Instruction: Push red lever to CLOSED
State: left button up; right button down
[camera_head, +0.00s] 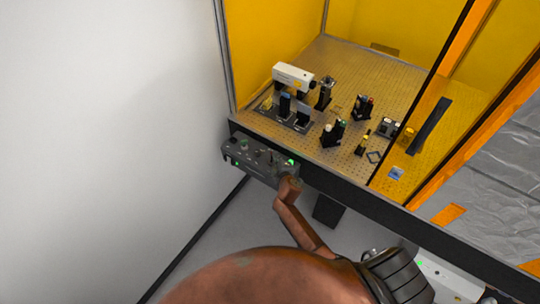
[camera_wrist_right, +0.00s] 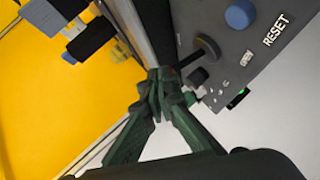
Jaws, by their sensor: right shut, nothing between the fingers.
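The control box (camera_head: 250,163) hangs at the front edge of the optical table in the head view. In the right wrist view its grey panel (camera_wrist_right: 268,78) carries a dark lever-like part (camera_wrist_right: 207,48) near an OPEN label. No clearly red lever shows; I cannot tell its colour or setting. My right gripper (camera_wrist_right: 163,88) is shut and empty, its greenish fingertips together beside the panel and close to the dark part. I cannot tell whether they touch it. In the head view my right arm reaches the box's right end and hides part of it. My left gripper is not in view.
A blue button (camera_wrist_right: 240,14) sits by the RESET label, and a green light (camera_wrist_right: 238,98) glows at the panel edge. The perforated table (camera_head: 300,135) above holds a white instrument (camera_head: 293,77) and several optical mounts. A white wall (camera_head: 110,120) stands at left.

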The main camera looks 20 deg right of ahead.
jog(key=shift+w+d+f, duration=0.1)
jog(key=shift+w+d, duration=0.1)
jog(key=shift+d, duration=0.2)
jog(key=shift+a+r, duration=0.1)
jog(key=shift+r, duration=0.2)
jog(key=shift+r+p, duration=0.6)
jog(key=shift+p, duration=0.1)
